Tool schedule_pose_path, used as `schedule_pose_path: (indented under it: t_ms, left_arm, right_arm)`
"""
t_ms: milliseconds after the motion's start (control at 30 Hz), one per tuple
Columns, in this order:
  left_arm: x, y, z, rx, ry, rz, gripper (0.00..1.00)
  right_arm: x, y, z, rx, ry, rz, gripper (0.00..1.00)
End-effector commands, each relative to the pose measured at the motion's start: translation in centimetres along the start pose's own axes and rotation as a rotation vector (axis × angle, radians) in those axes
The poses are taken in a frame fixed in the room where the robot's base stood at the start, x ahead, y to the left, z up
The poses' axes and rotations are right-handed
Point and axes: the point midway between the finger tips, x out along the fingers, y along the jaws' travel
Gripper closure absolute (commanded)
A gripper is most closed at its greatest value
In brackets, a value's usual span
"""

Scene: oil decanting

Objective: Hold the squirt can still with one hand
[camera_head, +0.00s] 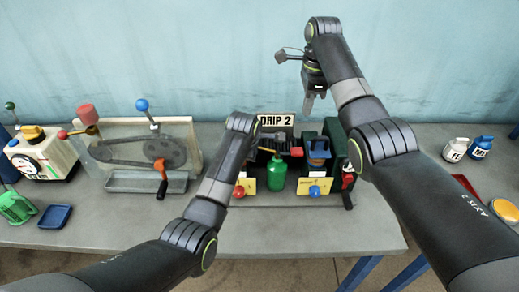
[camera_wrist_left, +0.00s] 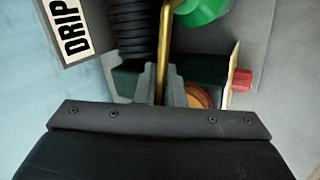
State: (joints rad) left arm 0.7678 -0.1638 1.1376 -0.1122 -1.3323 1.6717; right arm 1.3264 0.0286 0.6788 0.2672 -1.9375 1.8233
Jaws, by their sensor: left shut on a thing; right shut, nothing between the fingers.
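The green squirt can (camera_head: 277,175) stands upright at the middle of the bench, in front of the DRIP 2 sign. My left gripper (camera_head: 284,151) reaches its top from the left and is shut on it. In the left wrist view the can's green body (camera_wrist_left: 204,10) shows at the top edge, and its brass spout (camera_wrist_left: 163,50) runs down to my left fingers (camera_wrist_left: 174,88). The exact grip is partly hidden. My right gripper (camera_head: 312,103) is shut and empty, raised above the bench near the back wall, pointing down.
The DRIP 2 sign (camera_head: 276,121) stands behind the can, with a dark green machine (camera_head: 335,142) to the right. A belt drive (camera_head: 140,150) stands at left. White and blue bottles (camera_head: 456,149) stand at far right. The bench front (camera_head: 320,230) is clear.

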Motion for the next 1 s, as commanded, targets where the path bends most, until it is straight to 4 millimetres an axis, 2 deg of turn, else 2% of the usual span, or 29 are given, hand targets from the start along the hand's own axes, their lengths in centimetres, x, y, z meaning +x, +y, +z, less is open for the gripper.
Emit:
schedule_pose_path:
  t_ms: [100, 433, 567, 767, 1000]
  left_arm:
    - [0.0, 0.0, 0.0, 0.0, -0.001, 0.0, 1.0]
    - [0.0, 0.0, 0.0, 0.0, -0.001, 0.0, 1.0]
    - [0.0, 0.0, 0.0, 0.0, -0.001, 0.0, 1.0]
    - [0.0, 0.0, 0.1, 0.0, -0.001, 0.0, 1.0]
    - [0.0, 0.0, 0.0, 0.0, -0.001, 0.0, 1.0]
  right_arm:
    - [-0.1, 0.0, 0.8, -0.002, 0.048, 0.0, 1.0]
    - [-0.1, -0.1, 0.8, -0.001, 0.06, -0.001, 1.0]
    - [0.6, 0.0, 0.7, -0.001, 0.06, 0.002, 1.0]
    - [3.9, 0.0, 0.6, -0.002, 0.059, 0.004, 1.0]
    - [9.0, 0.1, 0.2, 0.0, 0.06, 0.005, 1.0]
